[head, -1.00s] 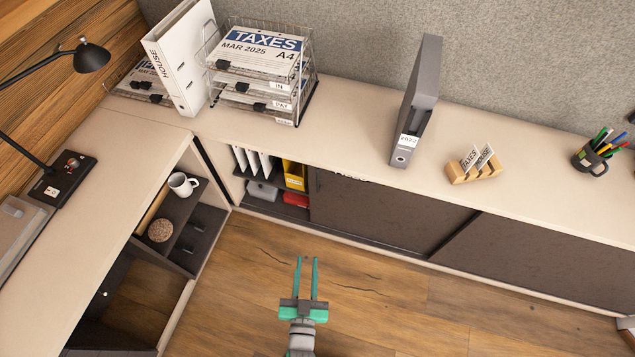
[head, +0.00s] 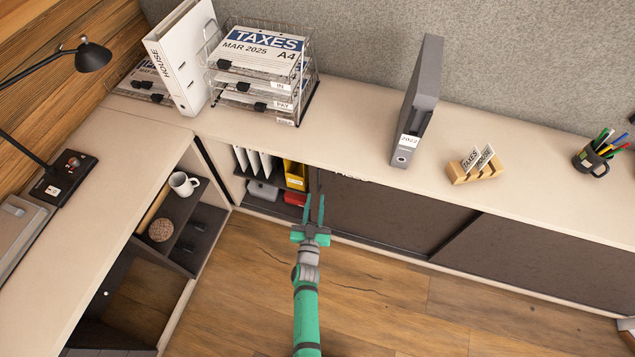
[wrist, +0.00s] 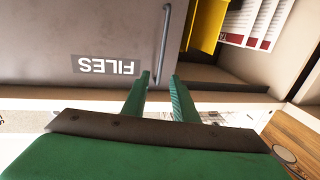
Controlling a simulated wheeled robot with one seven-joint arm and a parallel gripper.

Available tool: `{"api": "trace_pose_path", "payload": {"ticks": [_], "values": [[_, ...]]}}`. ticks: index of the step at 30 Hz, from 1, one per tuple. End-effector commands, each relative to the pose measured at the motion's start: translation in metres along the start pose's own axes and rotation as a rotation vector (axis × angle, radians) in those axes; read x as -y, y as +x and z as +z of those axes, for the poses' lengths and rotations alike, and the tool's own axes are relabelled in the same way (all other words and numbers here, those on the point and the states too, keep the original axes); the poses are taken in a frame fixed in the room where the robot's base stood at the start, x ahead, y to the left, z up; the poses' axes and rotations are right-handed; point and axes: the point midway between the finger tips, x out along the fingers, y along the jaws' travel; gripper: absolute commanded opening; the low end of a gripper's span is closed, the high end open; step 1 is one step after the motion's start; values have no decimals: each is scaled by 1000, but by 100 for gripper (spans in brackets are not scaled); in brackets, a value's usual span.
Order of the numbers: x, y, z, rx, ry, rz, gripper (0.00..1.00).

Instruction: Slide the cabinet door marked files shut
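The dark sliding door (head: 385,210) of the low back cabinet stands open, leaving the cabinet's left end uncovered. In the wrist view the door (wrist: 50,35) carries a FILES label (wrist: 106,65), seen upside down. A slim vertical bar handle (wrist: 162,45) sits near the door's edge beside the opening. My gripper (head: 314,203) is at the door's left edge, low in front of the cabinet. In the wrist view its two green fingers (wrist: 160,88) are apart, with the handle's end showing between or just beyond their tips. I cannot tell whether they touch it.
The opening holds white folders (head: 258,161), a yellow file (head: 295,175) and a red item (head: 296,198). A second dark door (head: 530,255) covers the cabinet's right side. A side desk with open shelves (head: 180,225) stands left. The wooden floor (head: 390,310) is clear.

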Motion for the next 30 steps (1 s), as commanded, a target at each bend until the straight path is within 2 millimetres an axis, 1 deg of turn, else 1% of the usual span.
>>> {"api": "trace_pose_path", "payload": {"ticks": [1, 6, 9, 13, 19, 29, 30], "values": [[0, 10, -1, -1, 0, 0, 26], [0, 38, -1, -1, 0, -1, 26], [0, 53, -1, -1, 0, 0, 26], [0, 68, -1, -1, 0, -1, 26], [0, 81, 0, 0, 0, -1, 26], [0, 83, 0, 1, 0, -1, 26], [0, 83, 0, 1, 0, 0, 19]]}}
